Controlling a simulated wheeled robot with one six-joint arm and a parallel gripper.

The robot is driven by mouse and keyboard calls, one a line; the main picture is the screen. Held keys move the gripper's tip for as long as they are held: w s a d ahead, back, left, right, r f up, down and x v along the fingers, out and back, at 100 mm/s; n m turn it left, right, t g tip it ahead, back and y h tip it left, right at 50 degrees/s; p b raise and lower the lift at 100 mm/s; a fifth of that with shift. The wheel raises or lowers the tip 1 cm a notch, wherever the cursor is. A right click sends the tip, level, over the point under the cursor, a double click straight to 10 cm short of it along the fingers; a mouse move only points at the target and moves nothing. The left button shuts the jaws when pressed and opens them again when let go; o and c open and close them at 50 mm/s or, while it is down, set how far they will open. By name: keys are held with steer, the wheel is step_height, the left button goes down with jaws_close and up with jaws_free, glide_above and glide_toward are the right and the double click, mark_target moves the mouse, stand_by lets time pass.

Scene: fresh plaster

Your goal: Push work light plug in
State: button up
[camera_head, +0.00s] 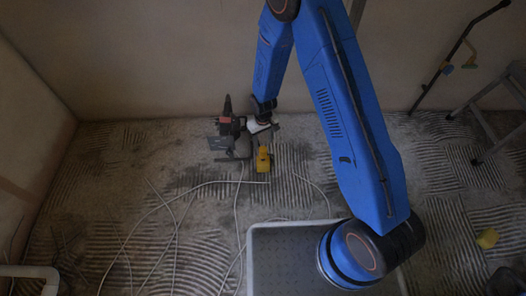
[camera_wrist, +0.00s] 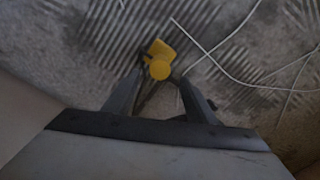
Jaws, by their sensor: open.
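A yellow piece (camera_head: 263,160), perhaps the plug or its socket, is on the combed plaster floor near the back wall. In the wrist view, the yellow piece (camera_wrist: 158,68) shows a round end and a blocky part, just beyond and between my fingertips. My gripper (camera_head: 268,133) is just above and behind it in the head view. In the wrist view, my gripper (camera_wrist: 160,85) has its two dark fingers apart with nothing clearly held. A dark device with a stand (camera_head: 228,135), perhaps the work light, stands just left of the yellow piece. Whether any plug is seated cannot be seen.
Pale cables (camera_head: 240,205) run across the floor. A grey tray (camera_head: 275,260) lies in the foreground under my arm. A stepladder (camera_head: 490,115) and a long pole tool (camera_head: 450,60) stand at the right.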

mark_target(263, 149)
step_height(263, 149, down, 9)
stand_by(0.5)
jaws_close()
steer(key=shift+f, duration=2.7)
jaws_free()
steer(key=shift+r, duration=0.15)
step_height(263, 149, up, 17)
